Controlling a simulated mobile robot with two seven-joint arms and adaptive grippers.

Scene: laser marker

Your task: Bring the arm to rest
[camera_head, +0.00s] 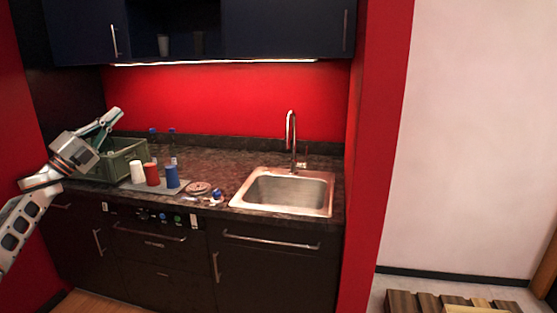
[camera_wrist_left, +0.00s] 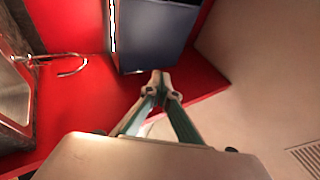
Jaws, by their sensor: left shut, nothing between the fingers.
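My left gripper (camera_head: 114,115) is raised at the left of the head view, in front of and above the green crate on the counter. Its fingers point up and to the right. In the left wrist view the two fingertips (camera_wrist_left: 160,80) meet, and nothing is between them. The view beyond them shows a dark wall cabinet and the red wall. My right gripper does not show.
The green crate (camera_head: 128,151) stands on the counter at the left. White (camera_head: 137,172), red (camera_head: 152,175) and blue (camera_head: 172,177) cups stand beside it. The sink (camera_head: 243,199) is to the right. Dark wall cabinets (camera_head: 284,28) hang above.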

